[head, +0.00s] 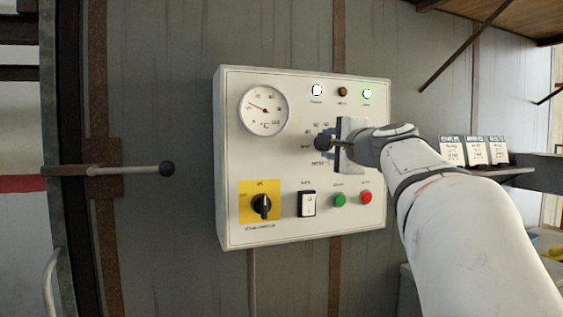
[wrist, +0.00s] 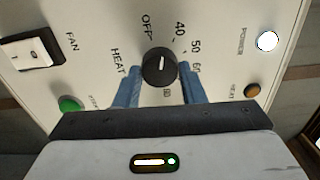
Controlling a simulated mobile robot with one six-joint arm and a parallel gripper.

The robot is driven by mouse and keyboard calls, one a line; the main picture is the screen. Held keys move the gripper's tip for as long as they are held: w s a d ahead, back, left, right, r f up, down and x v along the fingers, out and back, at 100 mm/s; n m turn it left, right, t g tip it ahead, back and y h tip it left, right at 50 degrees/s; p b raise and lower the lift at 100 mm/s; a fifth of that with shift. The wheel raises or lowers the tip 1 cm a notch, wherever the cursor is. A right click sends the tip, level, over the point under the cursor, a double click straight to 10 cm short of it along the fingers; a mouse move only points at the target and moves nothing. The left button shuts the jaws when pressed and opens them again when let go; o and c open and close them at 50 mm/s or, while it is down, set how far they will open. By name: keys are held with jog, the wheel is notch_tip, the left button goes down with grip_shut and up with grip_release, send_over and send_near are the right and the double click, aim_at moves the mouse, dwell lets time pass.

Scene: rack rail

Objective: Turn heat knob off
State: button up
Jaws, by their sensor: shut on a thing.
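The heat knob (wrist: 158,62) is round and black with a short white mark. In the wrist view, OFF, 40, 50, 60 and 80 are printed around it, with HEAT to its left. The mark runs nearly up and down the picture; I cannot tell exactly which label it points to. My gripper (wrist: 160,76) has its blue fingers on both sides of the knob and is shut on it. In the head view, my gripper (head: 328,143) reaches the knob (head: 322,142) from the right and hides part of the dial.
The white control panel (head: 300,234) also carries a gauge (head: 264,110), a black switch on a yellow plate (head: 260,200), a fan rocker (head: 306,204), a green button (head: 339,200) and a red button (head: 366,198). A ball-ended lever (head: 166,168) sticks out at left.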

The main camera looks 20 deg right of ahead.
jog(key=shift+f+n+b, duration=0.1)
jog(key=shift+n+b, duration=2.2)
jog(key=shift+n, duration=0.6)
jog(key=o, duration=1)
jog(key=shift+s, duration=0.1)
jog(key=s+b, duration=0.1)
jog(key=s, duration=0.6)
jog(key=shift+s+d, duration=0.15)
jog(key=shift+s, duration=0.15)
